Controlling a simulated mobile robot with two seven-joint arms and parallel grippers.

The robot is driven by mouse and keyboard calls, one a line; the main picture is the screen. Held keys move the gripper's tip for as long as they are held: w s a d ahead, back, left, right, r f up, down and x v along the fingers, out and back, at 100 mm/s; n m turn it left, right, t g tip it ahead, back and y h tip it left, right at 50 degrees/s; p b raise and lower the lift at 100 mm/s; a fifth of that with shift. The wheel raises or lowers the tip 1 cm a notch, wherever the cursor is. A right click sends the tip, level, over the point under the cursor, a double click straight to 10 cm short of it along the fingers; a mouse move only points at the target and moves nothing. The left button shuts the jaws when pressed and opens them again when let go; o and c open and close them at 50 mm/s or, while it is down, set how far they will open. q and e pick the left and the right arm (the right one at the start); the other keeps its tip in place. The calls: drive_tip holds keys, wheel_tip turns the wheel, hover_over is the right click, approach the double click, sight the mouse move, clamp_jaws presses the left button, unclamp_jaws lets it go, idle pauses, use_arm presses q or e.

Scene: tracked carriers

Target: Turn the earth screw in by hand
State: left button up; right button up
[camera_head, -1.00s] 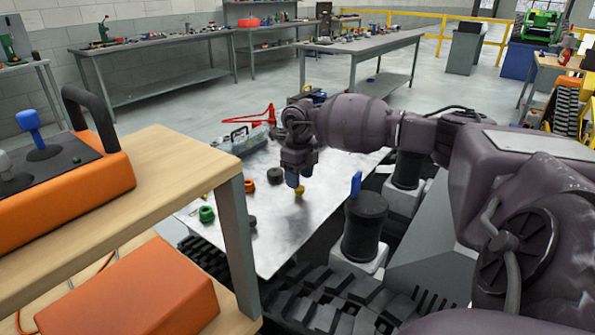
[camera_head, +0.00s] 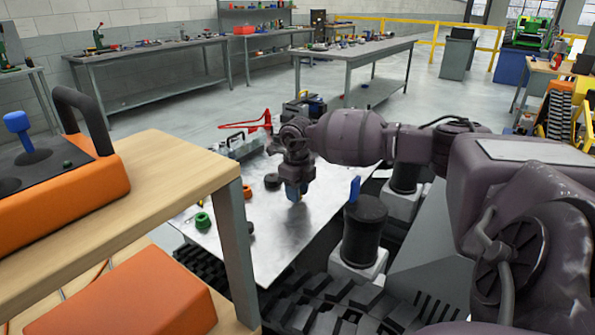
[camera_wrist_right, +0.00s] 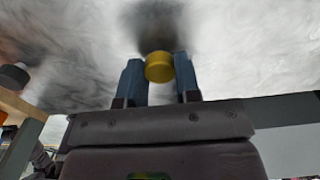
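A yellow round knob (camera_wrist_right: 159,67), which looks like the head of the earth screw, sits between the two blue fingertips of my right gripper in the right wrist view. The screw's shaft and any threaded hole are hidden. My left gripper is not in view.
On the plate stand a green ring-shaped part (camera_head: 202,221), an orange one (camera_head: 247,191) and a black one (camera_head: 272,181). A wooden bench (camera_head: 150,185) with an orange control box (camera_head: 65,190) is at left.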

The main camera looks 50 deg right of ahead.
drive_tip(key=m+p, duration=0.1)
drive_tip(key=m, duration=0.2)
drive_tip(key=shift+r, duration=0.2)
drive_tip(key=m+p, duration=0.1)
drive_tip(key=m, duration=0.4)
drive_tip(key=shift+p, duration=0.3)
drive_tip(key=shift+f+m, duration=0.1)
drive_tip(key=shift+m, duration=0.7)
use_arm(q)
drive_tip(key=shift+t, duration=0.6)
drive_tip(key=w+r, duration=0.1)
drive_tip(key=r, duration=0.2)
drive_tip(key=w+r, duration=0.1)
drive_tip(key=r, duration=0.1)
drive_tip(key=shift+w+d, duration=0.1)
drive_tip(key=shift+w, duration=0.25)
use_arm(e)
drive_tip(key=shift+f, duration=0.1)
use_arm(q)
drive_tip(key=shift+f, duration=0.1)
